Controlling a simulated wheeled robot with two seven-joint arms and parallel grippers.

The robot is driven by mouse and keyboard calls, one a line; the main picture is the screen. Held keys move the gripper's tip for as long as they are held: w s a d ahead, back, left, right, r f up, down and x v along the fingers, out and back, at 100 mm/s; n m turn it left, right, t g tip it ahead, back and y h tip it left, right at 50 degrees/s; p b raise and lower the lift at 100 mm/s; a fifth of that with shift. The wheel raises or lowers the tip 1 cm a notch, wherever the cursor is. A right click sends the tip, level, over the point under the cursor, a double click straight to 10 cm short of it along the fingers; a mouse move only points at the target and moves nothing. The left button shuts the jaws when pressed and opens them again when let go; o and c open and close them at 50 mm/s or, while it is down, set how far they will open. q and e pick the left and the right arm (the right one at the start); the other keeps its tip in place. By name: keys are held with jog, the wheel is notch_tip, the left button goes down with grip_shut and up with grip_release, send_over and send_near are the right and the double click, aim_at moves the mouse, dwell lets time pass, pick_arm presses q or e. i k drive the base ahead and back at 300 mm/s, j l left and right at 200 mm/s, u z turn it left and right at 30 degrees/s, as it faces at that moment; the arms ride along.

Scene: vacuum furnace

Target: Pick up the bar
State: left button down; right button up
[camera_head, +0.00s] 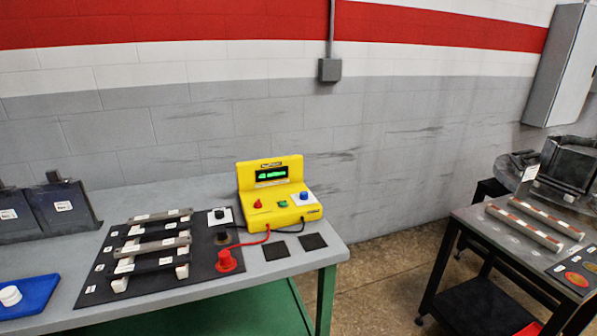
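Several grey bars (154,246) lie roughly parallel on a black mat (95,290) on the left table. Some have small white labels, and white blocks show at the ends of some of them. I cannot tell which one is the task's bar. Two more long bar-shaped pieces (524,226) with reddish-brown and white tops lie on the right table. Neither of my grippers is in view, and nothing touches the bars.
A yellow meter box (278,210) with red and black leads stands right of the mat. A red knob-like piece (227,262) and a blue tray (28,297) are also on the left table (297,262). A floor gap separates it from the right table (470,222).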

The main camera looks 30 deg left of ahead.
aim_at(144, 218)
jog(key=u, duration=1.95)
